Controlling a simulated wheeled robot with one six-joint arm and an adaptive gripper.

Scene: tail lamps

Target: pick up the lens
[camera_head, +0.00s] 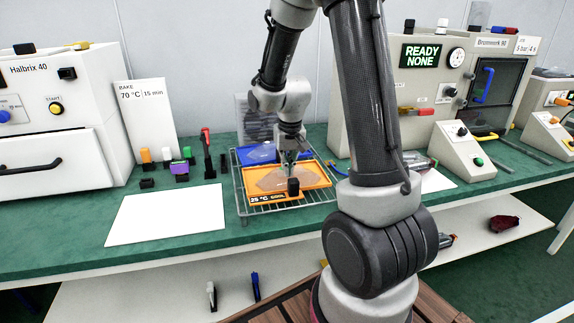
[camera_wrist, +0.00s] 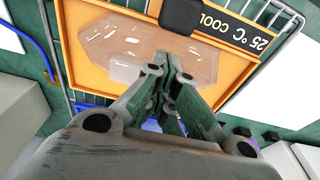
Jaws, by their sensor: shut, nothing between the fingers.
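The lens (camera_head: 270,182) looks like a flat, clear, faintly pinkish many-sided piece. It lies in the orange tray (camera_head: 318,171) labelled 25 °C COOL, on a wire rack. In the wrist view the lens (camera_wrist: 110,45) shows beyond my fingers, with bright glints on it. My gripper (camera_head: 289,168) points down over the tray. In the wrist view its fingertips (camera_wrist: 168,62) are together with nothing between them, in front of part of the lens. I cannot tell how far the tips are above the lens.
A black block (camera_head: 293,187) stands at the tray's front edge, close to the gripper. A blue tray (camera_head: 258,153) lies behind on the wire rack (camera_head: 242,207). A white sheet (camera_head: 167,215) lies left. The Halbrix oven (camera_head: 85,130) and Bronnwerk machine (camera_head: 430,90) flank the bench.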

